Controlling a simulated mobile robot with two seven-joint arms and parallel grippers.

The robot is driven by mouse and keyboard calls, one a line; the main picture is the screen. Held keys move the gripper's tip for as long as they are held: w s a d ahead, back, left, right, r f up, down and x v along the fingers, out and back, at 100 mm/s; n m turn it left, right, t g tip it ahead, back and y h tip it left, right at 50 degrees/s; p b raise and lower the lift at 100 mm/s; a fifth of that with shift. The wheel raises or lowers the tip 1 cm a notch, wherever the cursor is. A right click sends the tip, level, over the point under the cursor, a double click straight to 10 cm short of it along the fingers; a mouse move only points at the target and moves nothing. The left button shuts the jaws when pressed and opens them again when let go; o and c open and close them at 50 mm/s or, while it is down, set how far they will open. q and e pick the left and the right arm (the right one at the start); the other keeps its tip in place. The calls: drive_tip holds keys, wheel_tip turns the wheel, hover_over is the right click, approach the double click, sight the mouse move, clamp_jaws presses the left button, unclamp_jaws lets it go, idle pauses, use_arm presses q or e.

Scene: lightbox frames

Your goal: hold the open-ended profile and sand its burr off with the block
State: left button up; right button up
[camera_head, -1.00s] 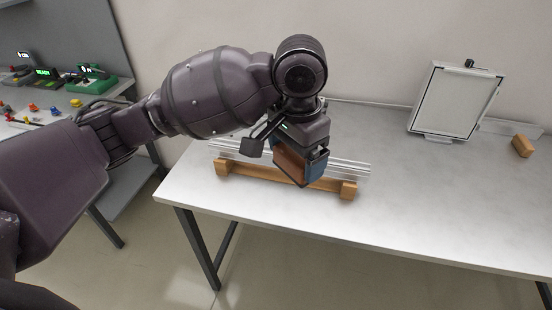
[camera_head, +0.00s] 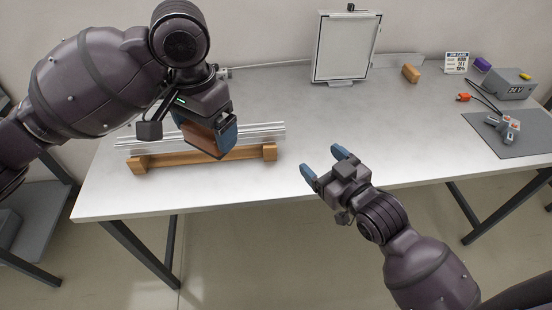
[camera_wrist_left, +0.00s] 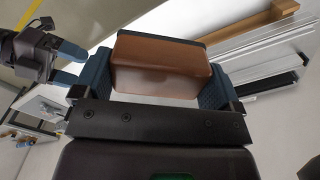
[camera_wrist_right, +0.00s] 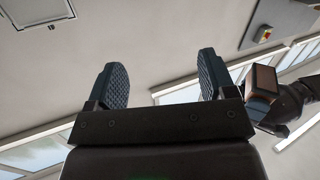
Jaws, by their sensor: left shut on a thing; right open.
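My left gripper (camera_head: 213,138) is shut on a brown block (camera_head: 203,138) with a dark face, which also shows between the fingers in the left wrist view (camera_wrist_left: 160,68). In the head view the block overlaps the silvery profiles (camera_head: 258,131); I cannot tell whether it touches them. The profiles lie lengthwise on a wooden rest (camera_head: 185,158) near the table's left front edge. They also show in the left wrist view (camera_wrist_left: 262,42). Burrs and open ends cannot be made out. My right gripper (camera_head: 323,162) is open and empty at the front edge, right of the profiles.
A framed white panel (camera_head: 343,48) stands at the back of the table (camera_head: 330,110). Right of it are a tan block (camera_head: 410,73), a job card (camera_head: 457,62) and a grey 24 V box (camera_head: 508,84). A grey mat (camera_head: 515,143) carries a small device. The table's middle is clear.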

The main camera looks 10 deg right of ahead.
drive_tip(key=s+a+r+n+g+y, duration=0.25)
drive_tip(key=a+r+y, duration=0.25)
drive_tip(key=a+r, duration=0.35)
drive_tip(key=n+g+y, duration=0.2)
approach(207, 135)
drive_tip(key=shift+m, duration=0.25)
drive_tip(key=x, duration=0.6)
drive_tip(key=w+x, duration=0.1)
drive_tip(key=x, duration=0.2)
drive_tip(key=shift+w+f, duration=0.2)
drive_tip(key=shift+f, duration=0.15)
drive_tip(key=c, duration=0.9)
use_arm(q)
drive_tip(key=o, duration=0.5)
use_arm(e)
drive_tip(key=shift+c, duration=0.7)
use_arm(q)
drive_tip(key=shift+o, duration=0.2)
